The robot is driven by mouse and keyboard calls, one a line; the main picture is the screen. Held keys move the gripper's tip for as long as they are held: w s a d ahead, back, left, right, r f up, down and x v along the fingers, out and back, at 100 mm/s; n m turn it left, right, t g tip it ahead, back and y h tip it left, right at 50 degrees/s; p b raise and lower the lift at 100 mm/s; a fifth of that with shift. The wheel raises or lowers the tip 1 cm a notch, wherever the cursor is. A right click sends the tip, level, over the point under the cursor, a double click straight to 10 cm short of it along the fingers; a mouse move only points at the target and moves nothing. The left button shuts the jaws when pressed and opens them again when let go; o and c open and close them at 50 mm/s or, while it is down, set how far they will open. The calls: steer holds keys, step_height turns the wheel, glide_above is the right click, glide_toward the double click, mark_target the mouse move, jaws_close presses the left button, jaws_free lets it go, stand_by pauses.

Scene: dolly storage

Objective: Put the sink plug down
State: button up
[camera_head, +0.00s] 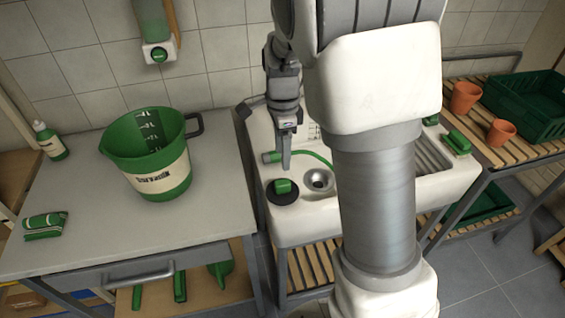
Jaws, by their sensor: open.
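The sink plug (283,197), a black disc with a green grip on top, lies flat at the front left of the white sink (300,232). The round metal drain (319,180) is uncovered, just to the right of the plug. My gripper (286,165) points down just above and behind the plug's green grip. It is open, seen nearly edge-on, and appears clear of the plug. My arm hides the middle of the sink.
A green hose (316,155) lies behind the drain. Right of the sink, a slatted bench holds terracotta pots (465,98) and a green crate (530,105).

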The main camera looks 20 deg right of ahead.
steer(key=s+r+n+t, duration=0.2)
steer(key=s+r+n, duration=0.5)
steer(key=s+n, duration=0.2)
steer(key=s+r+n+t, duration=0.3)
steer(key=s+r+n, duration=0.4)
steer(key=s+n, duration=0.2)
steer(key=shift+s+t, duration=0.3)
steer(key=shift+s, duration=0.9)
steer(key=shift+r, duration=0.15)
